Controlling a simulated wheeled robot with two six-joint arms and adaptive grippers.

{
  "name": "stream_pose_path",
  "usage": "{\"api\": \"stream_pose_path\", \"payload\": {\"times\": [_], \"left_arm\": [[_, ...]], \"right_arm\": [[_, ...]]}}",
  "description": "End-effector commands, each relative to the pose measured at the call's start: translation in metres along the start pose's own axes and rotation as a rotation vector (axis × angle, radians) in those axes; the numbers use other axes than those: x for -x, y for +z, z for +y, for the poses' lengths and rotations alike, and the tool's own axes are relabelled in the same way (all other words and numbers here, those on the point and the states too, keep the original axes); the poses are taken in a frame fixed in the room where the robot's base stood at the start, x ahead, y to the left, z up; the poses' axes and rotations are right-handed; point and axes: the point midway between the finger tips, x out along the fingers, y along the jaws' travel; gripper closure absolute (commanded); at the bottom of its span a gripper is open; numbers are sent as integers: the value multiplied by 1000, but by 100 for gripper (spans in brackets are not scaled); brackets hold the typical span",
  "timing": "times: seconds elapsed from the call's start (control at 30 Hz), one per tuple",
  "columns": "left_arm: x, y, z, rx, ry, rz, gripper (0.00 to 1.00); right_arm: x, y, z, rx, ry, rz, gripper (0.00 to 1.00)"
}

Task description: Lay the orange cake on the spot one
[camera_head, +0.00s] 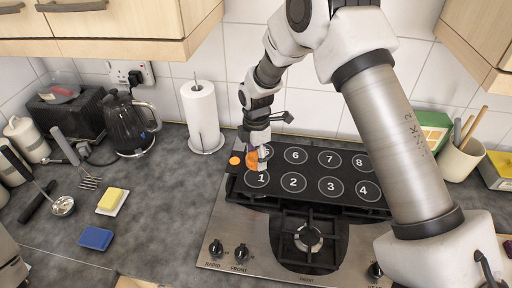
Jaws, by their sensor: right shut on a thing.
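A black board (312,170) with numbered white circles lies across the back of the hob. Spot one (257,180) is the front-left circle and shows bare at its front. My right gripper (259,158) points down over the board's left end, at the back edge of spot one, and is shut on the orange cake (252,161). The gripper partly hides the cake and spot five behind it. I cannot tell whether the cake touches the board. A small flat orange disc (235,160) shows just left of the cake. My left gripper is not in view.
A paper towel roll (202,118) stands behind left, and a black kettle (130,124) further left. A yellow sponge (112,200) and a blue sponge (95,238) lie on the left worktop. A utensil pot (460,160) stands right. Spots two to four are clear.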

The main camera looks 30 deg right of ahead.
Motion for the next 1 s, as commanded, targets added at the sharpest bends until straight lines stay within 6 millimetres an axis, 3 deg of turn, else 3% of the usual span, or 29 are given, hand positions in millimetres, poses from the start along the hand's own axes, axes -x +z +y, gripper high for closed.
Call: {"api": "stream_pose_path", "payload": {"times": [0.03,0.1,0.57,1.0], "left_arm": [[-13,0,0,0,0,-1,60],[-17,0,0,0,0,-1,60],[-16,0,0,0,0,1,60],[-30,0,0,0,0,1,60]], "right_arm": [[-14,0,0,0,0,0,75],[-18,0,0,0,0,0,75],[-20,0,0,0,1,0,75],[-49,1,0,0,1,0,75]]}}
